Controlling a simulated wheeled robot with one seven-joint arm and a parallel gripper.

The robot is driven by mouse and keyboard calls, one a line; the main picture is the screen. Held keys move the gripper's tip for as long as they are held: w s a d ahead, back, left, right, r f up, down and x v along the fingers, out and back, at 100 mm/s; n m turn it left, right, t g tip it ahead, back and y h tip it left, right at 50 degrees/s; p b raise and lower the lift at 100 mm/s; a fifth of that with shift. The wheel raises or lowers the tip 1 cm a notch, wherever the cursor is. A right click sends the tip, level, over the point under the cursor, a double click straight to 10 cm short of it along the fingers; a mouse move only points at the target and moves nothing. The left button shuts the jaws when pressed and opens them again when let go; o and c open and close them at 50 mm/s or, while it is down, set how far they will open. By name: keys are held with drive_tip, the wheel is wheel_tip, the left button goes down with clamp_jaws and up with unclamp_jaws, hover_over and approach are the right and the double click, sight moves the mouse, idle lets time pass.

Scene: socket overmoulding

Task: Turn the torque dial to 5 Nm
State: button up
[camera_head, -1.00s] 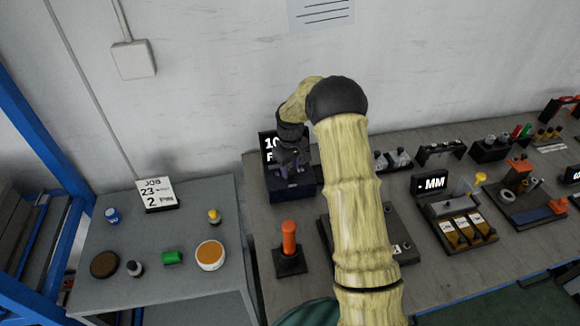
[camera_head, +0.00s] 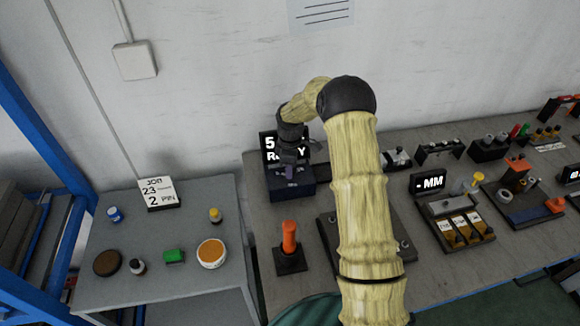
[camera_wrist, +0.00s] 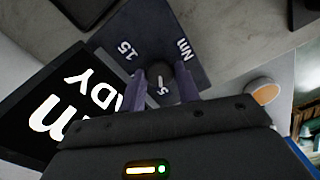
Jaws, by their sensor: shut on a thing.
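The torque unit is a dark blue box (camera_head: 292,190) at the left end of the long bench, with a black display (camera_head: 268,152) behind it. The display shows a 5 and a partly covered word that starts with R and ends with Y. In the wrist view the display (camera_wrist: 55,110) shows "Nm" and "ADY". The round dark dial (camera_wrist: 159,72) sits on the top plate (camera_wrist: 185,30), marked 15, 5 and Nm. My gripper (camera_wrist: 162,82) is shut on the dial, one finger on each side. In the head view my gripper (camera_head: 289,172) partly hides the dial and display.
An upright orange-handled tool (camera_head: 289,238) stands just in front of the unit. A grey side table (camera_head: 130,290) at left holds a job card (camera_head: 158,194) and several small items. A fixture with an "MM" display (camera_head: 430,182) stands to the right.

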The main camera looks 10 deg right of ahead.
drive_tip(key=shift+w+r, duration=0.1)
drive_tip(key=shift+r, duration=0.05)
drive_tip(key=o, duration=1)
wheel_tip(320, 180, up, 17)
drive_tip(key=shift+r+b, duration=0.15)
drive_tip(key=shift+b, duration=0.9)
drive_tip(key=s+f+m+t, duration=0.1)
drive_tip(key=s+m, duration=0.3)
drive_tip(key=s, duration=0.5)
drive_tip(key=s+f+m, duration=0.1)
drive_tip(key=s+m, duration=0.4)
drive_tip(key=s, duration=0.5)
drive_tip(key=s+f+m+t, duration=0.1)
drive_tip(key=s+m, duration=0.3)
drive_tip(key=s, duration=0.6)
drive_tip(key=shift+s+a+f+m+t, duration=0.15)
drive_tip(key=shift+s+f+m+t, duration=0.15)
drive_tip(key=shift+f, duration=0.3)
